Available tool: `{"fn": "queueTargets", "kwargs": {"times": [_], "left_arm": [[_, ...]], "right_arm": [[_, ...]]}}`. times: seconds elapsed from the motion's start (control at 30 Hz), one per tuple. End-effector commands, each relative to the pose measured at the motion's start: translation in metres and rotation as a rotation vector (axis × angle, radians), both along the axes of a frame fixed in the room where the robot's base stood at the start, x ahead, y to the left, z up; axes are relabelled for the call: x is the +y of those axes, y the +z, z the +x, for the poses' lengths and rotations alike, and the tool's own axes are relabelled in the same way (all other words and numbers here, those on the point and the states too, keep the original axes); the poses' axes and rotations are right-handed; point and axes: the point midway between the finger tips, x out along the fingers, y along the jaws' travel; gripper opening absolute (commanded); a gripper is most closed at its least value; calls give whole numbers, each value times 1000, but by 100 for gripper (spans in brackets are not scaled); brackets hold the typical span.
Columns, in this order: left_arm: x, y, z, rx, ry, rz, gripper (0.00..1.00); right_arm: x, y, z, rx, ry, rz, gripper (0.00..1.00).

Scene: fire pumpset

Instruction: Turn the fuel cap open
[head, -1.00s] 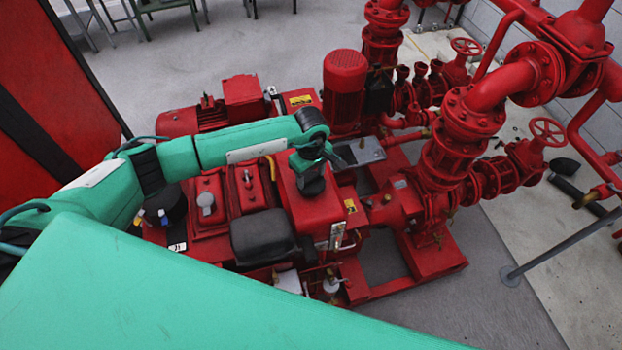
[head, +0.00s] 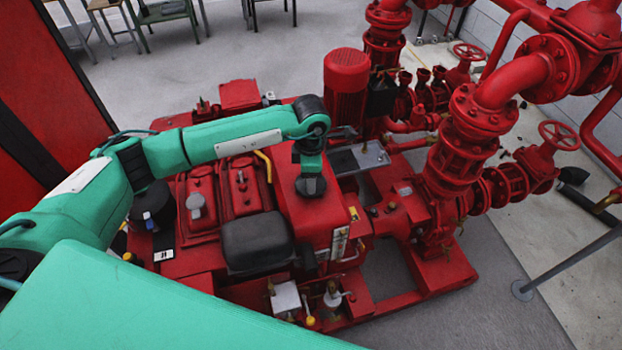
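The red pumpset's fuel tank (head: 318,216) is a box with a smooth top, in the middle of the head view. My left gripper (head: 311,187) points down over the tank top, its dark end at or just above the surface. Its fingertips are hidden from this angle, so I cannot tell whether it is open or shut. No fuel cap shows clearly on the tank; anything under the gripper is hidden. A small grey round cap (head: 196,201) stands on the red engine to the left, apart from the gripper. My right gripper is not in view.
A black box-like part (head: 257,240) sits beside the tank at the front left. A red cylindrical motor (head: 346,84) stands behind it. Red pipes and a valve wheel (head: 559,135) fill the right. Grey floor (head: 500,310) is open at the front right.

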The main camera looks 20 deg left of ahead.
Motion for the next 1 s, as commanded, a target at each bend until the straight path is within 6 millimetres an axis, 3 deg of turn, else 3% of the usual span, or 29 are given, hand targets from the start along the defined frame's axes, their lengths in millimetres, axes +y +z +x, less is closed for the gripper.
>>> {"fn": "queueTargets", "kwargs": {"times": [0.4,0.6,1.0], "left_arm": [[1,-1,0,-1,231,1,32],[1,-1,0,0,270,2,32],[1,0,0,1,280,2,32]], "right_arm": [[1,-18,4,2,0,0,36],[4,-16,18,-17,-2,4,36],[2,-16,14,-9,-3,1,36]]}}
